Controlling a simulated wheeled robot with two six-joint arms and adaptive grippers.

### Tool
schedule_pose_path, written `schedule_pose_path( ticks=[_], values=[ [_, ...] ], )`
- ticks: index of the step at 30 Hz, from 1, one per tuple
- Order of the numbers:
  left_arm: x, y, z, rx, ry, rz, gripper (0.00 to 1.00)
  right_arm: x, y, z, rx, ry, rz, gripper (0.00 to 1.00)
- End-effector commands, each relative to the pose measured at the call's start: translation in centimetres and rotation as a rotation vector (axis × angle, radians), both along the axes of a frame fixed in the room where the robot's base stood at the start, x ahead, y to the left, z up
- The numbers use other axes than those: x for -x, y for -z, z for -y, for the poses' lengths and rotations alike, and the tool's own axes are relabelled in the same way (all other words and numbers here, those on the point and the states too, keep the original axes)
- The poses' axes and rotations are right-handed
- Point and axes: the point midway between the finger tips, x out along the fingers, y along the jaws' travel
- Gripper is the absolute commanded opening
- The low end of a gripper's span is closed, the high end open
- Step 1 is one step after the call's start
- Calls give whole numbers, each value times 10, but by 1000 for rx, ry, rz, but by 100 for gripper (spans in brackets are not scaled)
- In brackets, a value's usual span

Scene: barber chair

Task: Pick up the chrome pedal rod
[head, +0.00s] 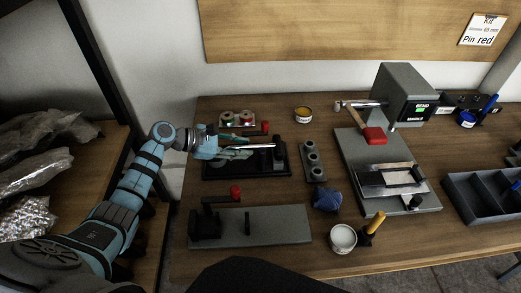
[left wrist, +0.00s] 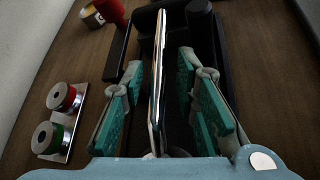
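The chrome pedal rod (head: 258,147) lies over a black tray (head: 222,174) on the bench, left of centre in the head view. In the left wrist view the rod (left wrist: 158,75) runs lengthwise up the middle of the picture. My left gripper (head: 222,151) is at the left part of the tray. In the left wrist view its teal-padded fingers (left wrist: 160,97) stand on either side of the rod, with a visible gap on both sides. It is open, and the rod is between the fingers but not gripped. My right gripper is not in view.
Farther right are a blue cloth (head: 327,200), a white pot (head: 343,238) and a bending press (head: 405,92).

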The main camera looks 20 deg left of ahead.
Motion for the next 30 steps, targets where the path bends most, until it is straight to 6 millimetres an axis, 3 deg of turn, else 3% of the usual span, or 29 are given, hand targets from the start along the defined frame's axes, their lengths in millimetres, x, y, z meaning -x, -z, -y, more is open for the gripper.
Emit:
schedule_pose_path(
  ticks=[7,12,30],
  values=[
    [-3,2,3,-3,0,0,26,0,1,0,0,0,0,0],
    [-3,2,3,-2,0,0,0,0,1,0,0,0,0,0],
    [-2,4,2,-5,0,-3,0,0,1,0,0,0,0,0]
  ],
)
